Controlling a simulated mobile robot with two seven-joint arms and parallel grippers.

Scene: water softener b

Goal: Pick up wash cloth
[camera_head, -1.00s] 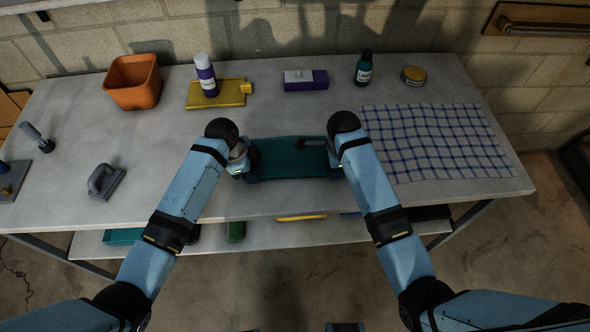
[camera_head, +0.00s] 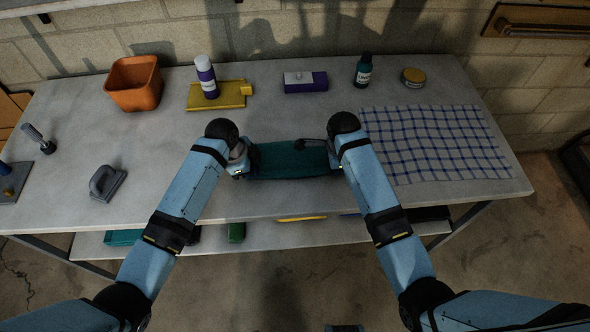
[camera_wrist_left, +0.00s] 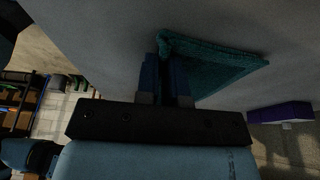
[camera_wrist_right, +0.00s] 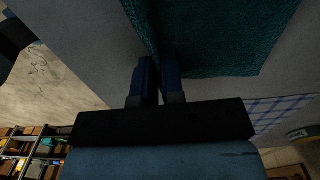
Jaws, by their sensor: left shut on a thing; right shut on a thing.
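The teal wash cloth (camera_head: 292,162) lies spread between my two grippers on the grey table in the head view. My left gripper (camera_head: 248,165) is at its left side, and in the left wrist view the fingers (camera_wrist_left: 166,68) are shut on the edge of the cloth (camera_wrist_left: 215,65). My right gripper (camera_head: 331,158) is at its right side, and in the right wrist view the fingers (camera_wrist_right: 160,75) are shut on the cloth's edge (camera_wrist_right: 215,40). The head view does not clearly show whether the cloth is off the table.
A blue-checked white cloth (camera_head: 435,145) lies to the right. An orange bin (camera_head: 135,83), a yellow board with a bottle (camera_head: 206,76), a purple box (camera_head: 305,82), a dark bottle (camera_head: 363,70) and a round tin (camera_head: 413,77) stand at the back. A grey handled tool (camera_head: 106,183) lies left.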

